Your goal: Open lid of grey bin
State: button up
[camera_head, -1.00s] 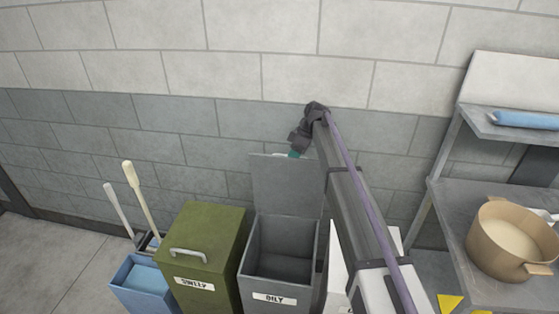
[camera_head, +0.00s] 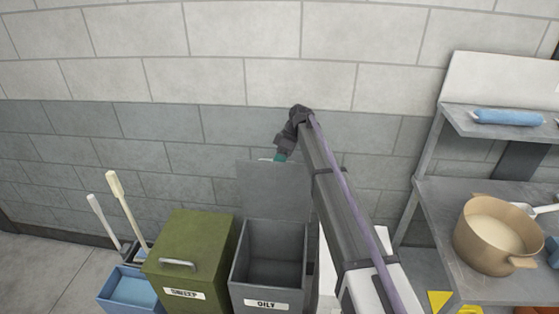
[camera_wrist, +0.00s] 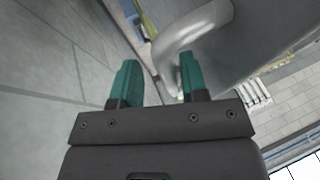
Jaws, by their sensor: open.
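The grey bin (camera_head: 268,284), labelled OILY, stands below the wall with its grey lid (camera_head: 275,190) raised upright at the back. The bin's inside looks empty. My gripper (camera_head: 281,157) is behind the top edge of the lid, and its teal fingers are mostly hidden there. In the wrist view, my gripper (camera_wrist: 158,82) is open, with its two teal fingers apart. The lid's curved metal handle (camera_wrist: 195,30) lies close to the fingertips, near the right finger. I cannot tell whether they touch.
A green bin (camera_head: 195,250) with a closed lid stands left of the grey bin. A metal shelf (camera_head: 440,215) with a tan pot (camera_head: 495,235) stands at the right. The block wall is close behind.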

jog(key=p+v, duration=0.9)
jog(key=v, duration=0.1)
jog(key=shift+w+d+r, duration=0.2)
jog(key=shift+r, duration=0.1)
jog(key=s+d+f+m+t+h+b, duration=0.1)
jog(key=s+d+m, duration=0.4)
jog(key=s, duration=0.8)
jog(key=s+d+f+m+t+h+b, duration=0.1)
jog(key=s+d+f+m, duration=0.3)
jog(key=s, duration=0.9)
jog(key=s+d+f+m+t+h+b, duration=0.1)
jog(key=s+d+f+m+h+b, duration=0.1)
jog(key=s+d+m, duration=0.5)
jog(key=s+d+b, duration=0.1)
jog(key=s+d, duration=0.2)
jog(key=s, duration=0.3)
jog(key=shift+s+d+f+m+h, duration=0.25)
jog(key=shift+s+d+m+h, duration=0.05)
jog(key=shift+s+d+m, duration=0.1)
